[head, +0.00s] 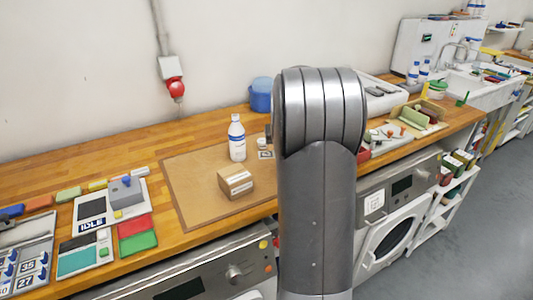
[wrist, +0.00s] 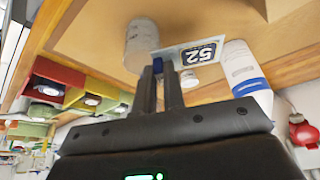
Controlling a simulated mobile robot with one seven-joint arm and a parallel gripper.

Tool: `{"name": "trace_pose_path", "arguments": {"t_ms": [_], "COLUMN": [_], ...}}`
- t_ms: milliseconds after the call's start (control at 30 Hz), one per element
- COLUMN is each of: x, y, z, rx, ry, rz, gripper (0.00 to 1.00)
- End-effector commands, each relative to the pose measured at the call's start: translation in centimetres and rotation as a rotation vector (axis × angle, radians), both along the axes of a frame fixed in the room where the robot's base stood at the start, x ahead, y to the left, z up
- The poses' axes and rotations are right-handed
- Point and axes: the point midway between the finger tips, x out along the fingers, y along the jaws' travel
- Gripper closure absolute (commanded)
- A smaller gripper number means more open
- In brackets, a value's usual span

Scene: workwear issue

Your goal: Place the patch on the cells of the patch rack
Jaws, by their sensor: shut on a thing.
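The patch (wrist: 198,53) is a thin white piece with a dark square numbered 52, seen in the wrist view at the fingertips. My gripper (wrist: 168,72) is shut on its near edge, where a bit of blue shows. In the head view the patch (head: 266,155) shows small beside my arm, over the brown mat; my arm hides the gripper there. I cannot tell its height above the mat. The patch rack (head: 22,262) is at the far left front of the bench, cut by the frame, with cells marked 35 and 27.
A white bottle (head: 237,138) and a small white jar (head: 262,142) stand close to the patch. A cardboard box (head: 235,183) sits on the mat (head: 190,190). A panel marked IDLE (head: 92,210) and coloured blocks lie between mat and rack. A blue tub (head: 261,94) stands behind.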

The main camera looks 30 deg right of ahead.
Motion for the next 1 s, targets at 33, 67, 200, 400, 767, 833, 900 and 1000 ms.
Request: {"name": "trace_pose_path", "arguments": {"t_ms": [33, 67, 200, 400, 767, 833, 900, 1000], "x": [-0.7, -0.9, -1.9, -2.3, 4.8, 6.4, 7.7, 9.1], "y": [-0.6, -0.8, -1.6, -1.9, 7.3, 10.0, 12.5, 15.7], "z": [0.5, 0.8, 1.5, 1.8, -0.3, -1.0, -1.6, -2.8], "rx": [-0.001, 0.000, 0.001, -0.001, -0.007, -0.008, -0.009, -0.008], "ry": [-0.002, -0.002, 0.001, -0.001, -0.021, -0.027, -0.031, -0.028], "rz": [-0.003, -0.003, -0.001, 0.004, 0.179, 0.226, 0.268, 0.318], "gripper": [1.00, 1.00, 1.00, 1.00, 1.00, 1.00, 1.00, 1.00]}}
